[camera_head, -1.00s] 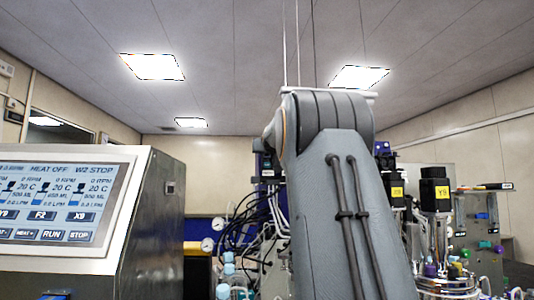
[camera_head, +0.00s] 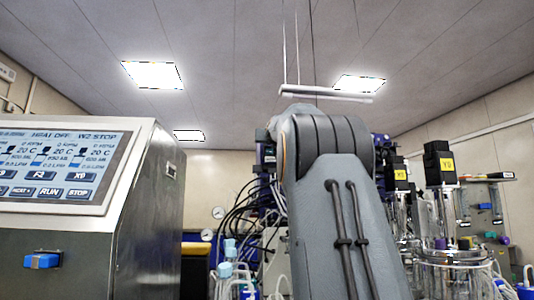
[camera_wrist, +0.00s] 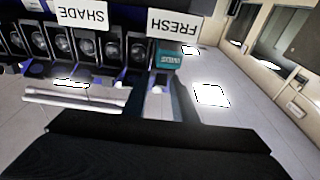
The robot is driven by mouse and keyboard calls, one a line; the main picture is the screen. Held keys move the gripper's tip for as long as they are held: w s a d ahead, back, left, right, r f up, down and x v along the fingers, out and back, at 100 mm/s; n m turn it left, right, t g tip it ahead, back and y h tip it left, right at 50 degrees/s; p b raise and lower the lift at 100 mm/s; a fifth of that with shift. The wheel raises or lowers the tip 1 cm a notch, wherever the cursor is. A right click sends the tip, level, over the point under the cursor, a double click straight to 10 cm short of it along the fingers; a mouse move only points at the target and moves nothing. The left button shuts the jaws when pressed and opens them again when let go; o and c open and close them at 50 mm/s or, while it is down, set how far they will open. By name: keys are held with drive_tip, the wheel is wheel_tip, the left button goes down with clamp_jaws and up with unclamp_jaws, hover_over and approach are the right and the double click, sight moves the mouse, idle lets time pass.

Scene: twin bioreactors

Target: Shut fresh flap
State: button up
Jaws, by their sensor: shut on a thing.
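In the wrist view, which is upside down, a white label reading FRESH (camera_wrist: 173,25) stands at the top. A small teal block (camera_wrist: 167,56) with unclear lettering is beside it, at the end of a dark panel. I cannot tell which part is the fresh flap or how far open it is. A broad black shape at the bottom, which looks like my gripper (camera_wrist: 160,140), fills the near view.
In the head view, a control console (camera_head: 75,210) is at left, glass vessels with black motors (camera_head: 440,160) at right, and cables (camera_head: 262,205) behind my arm. A pale bar (camera_head: 325,95) hangs from the ceiling.

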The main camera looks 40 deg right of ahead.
drive_tip(key=shift+f+t+h+b, duration=0.3)
drive_tip(key=shift+t+b, duration=0.3)
drive_tip(key=shift+b, duration=2.65)
drive_tip(key=shift+f+t+h+b, duration=0.2)
drive_tip(key=shift+t+h+b, duration=0.3)
drive_tip(key=shift+b, duration=2.7)
drive_tip(key=shift+r+t+b, duration=0.1)
drive_tip(key=shift+t+b, duration=0.4)
drive_tip(key=shift+b, duration=1.35)
drive_tip(key=o, duration=0.7)
drive_tip(key=shift+s, duration=0.15)
drive_tip(key=b+v, duration=0.2)
drive_tip(key=b, duration=0.2)
drive_tip(key=shift+s+a+f, duration=0.1)
drive_tip(key=shift+a+f, duration=0.05)
drive_tip(key=shift+f, duration=0.2)
drive_tip(key=b+v, duration=0.5)
drive_tip(key=shift+r, duration=0.1)
